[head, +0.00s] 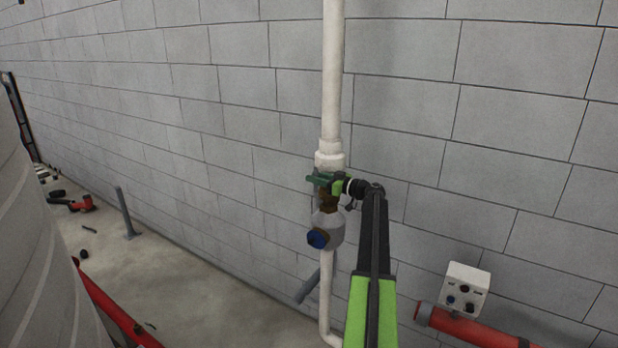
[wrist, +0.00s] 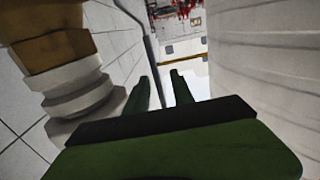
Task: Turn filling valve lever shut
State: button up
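A white vertical pipe (head: 333,85) runs down the block wall to a brass valve body (head: 328,198). Below the valve is a grey fitting (head: 330,226) with a blue round cap (head: 318,239). My gripper (head: 316,178) is in front of the brass valve in the head view, its green fingers pointing left. I cannot make out the valve lever apart from the green fingers.
A large pale ribbed tank (head: 30,240) stands at the left. A red pipe (head: 470,330) and a grey control box (head: 465,288) are at the lower right. A slanted grey post (head: 308,288) stands behind the pipe. Concrete floor (head: 200,290) lies between tank and wall.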

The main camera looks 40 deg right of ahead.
jog(key=x, duration=0.3)
grip_shut()
jog(key=shift+a, duration=0.15)
dwell(1.3)
